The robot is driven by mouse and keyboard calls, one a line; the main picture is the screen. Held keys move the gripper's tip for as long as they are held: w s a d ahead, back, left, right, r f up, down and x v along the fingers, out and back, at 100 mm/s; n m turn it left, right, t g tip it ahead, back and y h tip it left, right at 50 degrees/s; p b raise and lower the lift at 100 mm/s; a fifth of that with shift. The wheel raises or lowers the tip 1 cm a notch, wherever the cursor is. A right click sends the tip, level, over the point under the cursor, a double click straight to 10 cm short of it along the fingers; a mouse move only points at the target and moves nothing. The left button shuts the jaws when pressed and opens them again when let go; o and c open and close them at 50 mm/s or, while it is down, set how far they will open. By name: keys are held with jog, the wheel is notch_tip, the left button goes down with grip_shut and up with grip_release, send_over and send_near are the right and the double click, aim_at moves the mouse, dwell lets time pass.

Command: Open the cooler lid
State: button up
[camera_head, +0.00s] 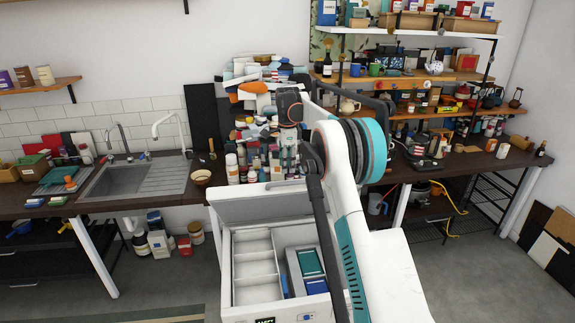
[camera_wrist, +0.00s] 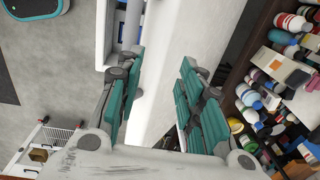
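The cooler (camera_head: 227,275) is a white box in the lower middle of the head view, in front of the counter. Its lid (camera_head: 260,205) is raised and tilted back towards the counter, so the inside shows. My gripper (camera_head: 286,172) points down just above the lid's upper edge. In the wrist view my gripper (camera_wrist: 162,60) has its two green-padded fingers apart, with the white lid (camera_wrist: 185,40) showing between and beyond them. I cannot tell whether a finger touches the lid. My arm hides the cooler's right side.
Inside the cooler are a white divided tray (camera_head: 255,262) and blue and green packs (camera_head: 308,262). The counter behind is crowded with bottles (camera_head: 232,168) and boxes. A sink (camera_head: 135,178) is at left, and loaded shelves (camera_head: 420,78) are at right. The floor (camera_head: 455,275) at right is clear.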

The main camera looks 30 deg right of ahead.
jog(key=w+d+r+p, duration=0.1)
jog(key=w+r+p, duration=0.2)
jog(key=p, duration=0.3)
jog(key=shift+w+r, duration=0.25)
jog(key=shift+r, duration=0.65)
